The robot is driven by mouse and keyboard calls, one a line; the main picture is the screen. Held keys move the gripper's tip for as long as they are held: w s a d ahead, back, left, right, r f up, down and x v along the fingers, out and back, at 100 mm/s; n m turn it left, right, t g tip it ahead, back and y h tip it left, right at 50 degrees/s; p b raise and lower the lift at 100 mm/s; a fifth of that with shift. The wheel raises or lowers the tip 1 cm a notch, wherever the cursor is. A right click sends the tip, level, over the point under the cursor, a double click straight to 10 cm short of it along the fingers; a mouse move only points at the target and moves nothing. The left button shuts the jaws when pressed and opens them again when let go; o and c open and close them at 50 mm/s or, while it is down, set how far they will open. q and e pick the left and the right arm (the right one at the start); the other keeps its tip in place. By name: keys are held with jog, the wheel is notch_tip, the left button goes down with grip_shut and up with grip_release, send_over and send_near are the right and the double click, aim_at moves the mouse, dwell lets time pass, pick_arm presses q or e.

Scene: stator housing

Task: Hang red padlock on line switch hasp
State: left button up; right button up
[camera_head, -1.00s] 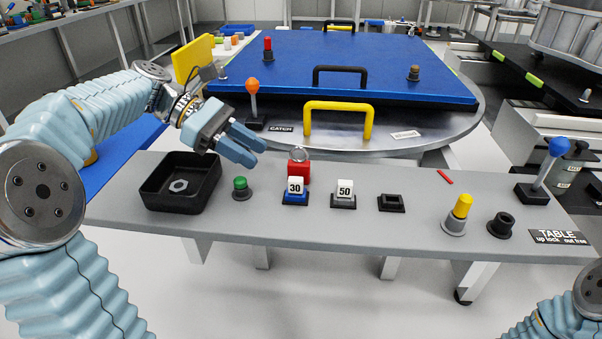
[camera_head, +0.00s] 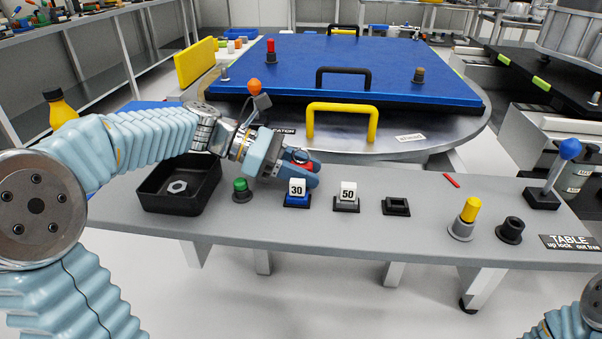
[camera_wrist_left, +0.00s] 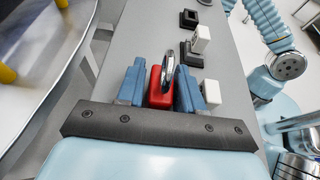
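The red padlock (camera_head: 304,167) stands on the grey bench behind the white block marked 30, with its metal shackle upward. My left gripper (camera_head: 297,175) is down at the padlock, with a finger on each side. In the left wrist view the padlock (camera_wrist_left: 160,90) sits between the two blue fingers (camera_wrist_left: 159,88). The fingers look spread around it with very narrow gaps; firm contact does not show. I cannot pick out the line switch hasp in these views. My right gripper is out of view.
A black tray (camera_head: 158,200) with a nut is left of a green button (camera_head: 241,190). White blocks marked 30 (camera_head: 297,188) and 50 (camera_head: 347,193) stand in front of and beside the padlock. An orange-knobbed lever (camera_head: 254,87) and yellow handle (camera_head: 343,107) are behind.

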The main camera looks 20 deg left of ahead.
pick_arm(q)
jog(key=shift+w+d+f, duration=0.15)
jog(key=shift+d+f, duration=0.05)
jog(key=shift+d, duration=0.3)
grip_shut()
jog(key=shift+r, duration=0.15)
